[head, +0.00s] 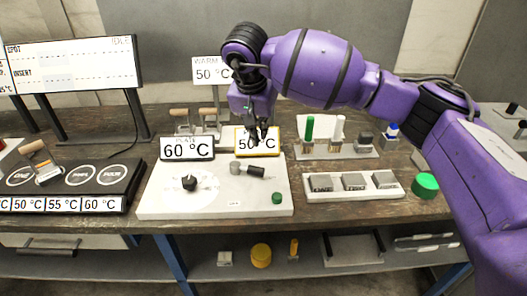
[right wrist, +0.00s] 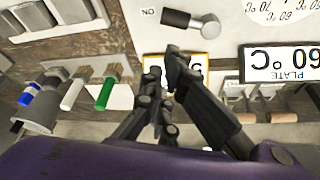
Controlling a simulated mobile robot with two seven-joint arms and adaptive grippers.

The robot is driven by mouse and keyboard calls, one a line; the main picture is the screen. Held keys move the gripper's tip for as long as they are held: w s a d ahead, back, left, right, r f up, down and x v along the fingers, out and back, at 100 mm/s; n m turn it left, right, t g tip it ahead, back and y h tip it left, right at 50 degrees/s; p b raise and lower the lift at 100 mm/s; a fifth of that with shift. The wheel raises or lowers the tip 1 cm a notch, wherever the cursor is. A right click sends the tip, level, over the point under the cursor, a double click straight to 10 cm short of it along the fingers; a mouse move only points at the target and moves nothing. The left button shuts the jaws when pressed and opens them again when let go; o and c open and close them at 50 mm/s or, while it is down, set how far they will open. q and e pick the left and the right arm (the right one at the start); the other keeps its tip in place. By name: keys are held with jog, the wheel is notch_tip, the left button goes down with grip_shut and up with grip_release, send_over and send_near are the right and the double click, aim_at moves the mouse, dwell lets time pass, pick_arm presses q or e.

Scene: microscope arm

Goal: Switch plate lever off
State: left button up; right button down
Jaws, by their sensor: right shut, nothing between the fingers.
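The plate lever (head: 250,170) is a dark grey cylinder handle on a metal pivot, on a white panel (head: 215,204). In the head view its handle points right. In the right wrist view the lever (right wrist: 186,20) lies at the top, its handle pointing left toward an upside-down "ON" label (right wrist: 148,12). My right gripper (head: 262,140) is shut and empty, fingers pointing down in front of the yellow-framed 50 °C display (head: 243,145), behind the lever in the head view. In the right wrist view the gripper (right wrist: 168,75) appears apart from the lever. My left gripper is not in view.
A PLATE 60 °C sign (head: 187,149) and a black knob (head: 190,183) are left of the lever. A green button (head: 277,198) is at the panel's front right. A rack of tools (head: 340,152) and a white block tray (head: 354,194) stand to the right.

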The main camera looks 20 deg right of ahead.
aim_at(249, 170)
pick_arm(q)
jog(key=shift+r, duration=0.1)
pick_arm(e)
jog(key=x, duration=1)
jog(key=shift+a, duration=0.1)
